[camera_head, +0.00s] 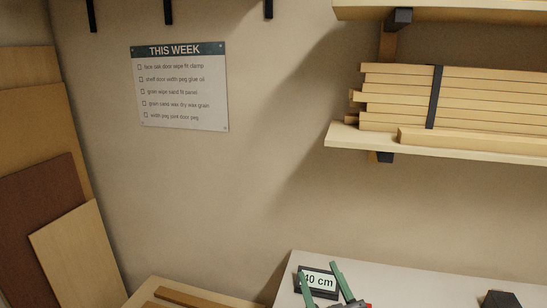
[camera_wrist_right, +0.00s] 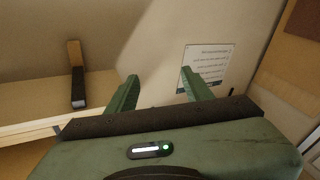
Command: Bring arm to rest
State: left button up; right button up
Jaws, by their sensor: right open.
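My right gripper (camera_head: 322,277) shows at the bottom of the head view, right of centre. Its two green fingers stand apart with nothing between them that I can see held. In the right wrist view the same gripper (camera_wrist_right: 160,88) points at the wall, fingers spread and empty. Behind the fingers in the head view is a dark-framed sign (camera_head: 318,281) reading "40 cm", partly covered by them. My left gripper is not in either view.
A pale bench top (camera_head: 430,290) lies at the bottom right, with a dark block (camera_head: 502,299) on it. A wall shelf (camera_head: 450,145) holds strapped boards (camera_head: 400,95). Panels (camera_head: 70,250) lean at the left. A "THIS WEEK" notice (camera_head: 180,95) hangs on the wall.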

jog(key=s+d+f+m+g+h, duration=0.2)
jog(key=s+d+f+g, duration=0.2)
jog(key=f, duration=0.4)
jog(key=s+d+f+m+g+h, duration=0.1)
jog(key=s+d+f+g+h, duration=0.15)
jog(key=s+d+f, duration=0.4)
jog(key=s+f+g, duration=0.5)
jog(key=s+f, duration=0.1)
jog(key=s, duration=0.3)
jog(key=s+f+g, duration=0.4)
jog(key=s+f, duration=0.2)
jog(key=s, duration=0.3)
notch_tip(320, 180, down, 31)
jog(key=s+g+b, duration=0.1)
jog(key=b, duration=0.5)
jog(key=s+d+f+g+b, duration=0.1)
jog(key=s+d+f+b, duration=0.2)
jog(key=s+f, duration=1.4)
notch_tip(320, 180, down, 4)
jog(key=shift+d+r+y+b, duration=0.1)
jog(key=shift+d+y+b, duration=0.1)
jog(key=shift+y+b, duration=0.25)
